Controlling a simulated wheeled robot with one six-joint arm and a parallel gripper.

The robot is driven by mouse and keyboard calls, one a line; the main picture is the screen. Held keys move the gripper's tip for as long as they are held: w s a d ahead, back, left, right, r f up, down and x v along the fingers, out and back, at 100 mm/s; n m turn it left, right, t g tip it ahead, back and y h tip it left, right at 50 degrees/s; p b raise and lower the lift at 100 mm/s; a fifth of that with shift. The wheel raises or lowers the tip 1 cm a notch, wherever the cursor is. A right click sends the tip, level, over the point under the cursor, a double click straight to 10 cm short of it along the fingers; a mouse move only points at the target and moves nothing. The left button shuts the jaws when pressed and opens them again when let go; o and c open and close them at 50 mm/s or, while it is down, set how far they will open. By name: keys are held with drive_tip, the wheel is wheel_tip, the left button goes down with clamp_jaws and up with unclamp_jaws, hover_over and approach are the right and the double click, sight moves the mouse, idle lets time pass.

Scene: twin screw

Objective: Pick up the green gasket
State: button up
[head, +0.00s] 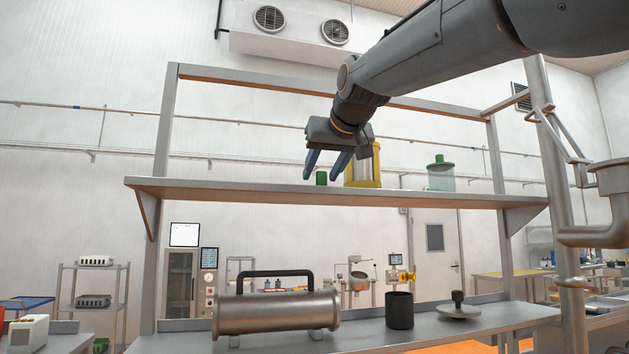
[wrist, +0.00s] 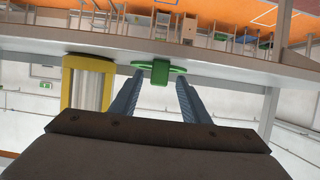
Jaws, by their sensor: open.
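The green gasket (head: 321,178) is a small green piece standing on the upper shelf (head: 230,190), just left of a yellow-framed cylinder. My gripper (head: 323,172) is above the shelf, its two blue fingers pointing down and apart, with the gasket showing between their tips. In the wrist view, which looks upside down, the gasket (wrist: 160,72) appears as a green block with a wider green part, between and slightly beyond the open fingers (wrist: 160,84). No contact with the fingers is visible. I cannot tell the exact depth between them.
The yellow-framed cylinder (head: 363,170) stands close on the right of my gripper; it also shows in the wrist view (wrist: 88,85). A green-lidded jar (head: 440,176) stands farther right. The shelf's left part is clear. A metal cylinder (head: 275,312) lies on the bench below.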

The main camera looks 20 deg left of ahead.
drive_tip(key=shift+w+a+f, duration=0.25)
drive_tip(key=shift+w+f, duration=0.05)
drive_tip(key=shift+w, duration=0.3)
clamp_jaws()
drive_tip(key=shift+r, duration=0.1)
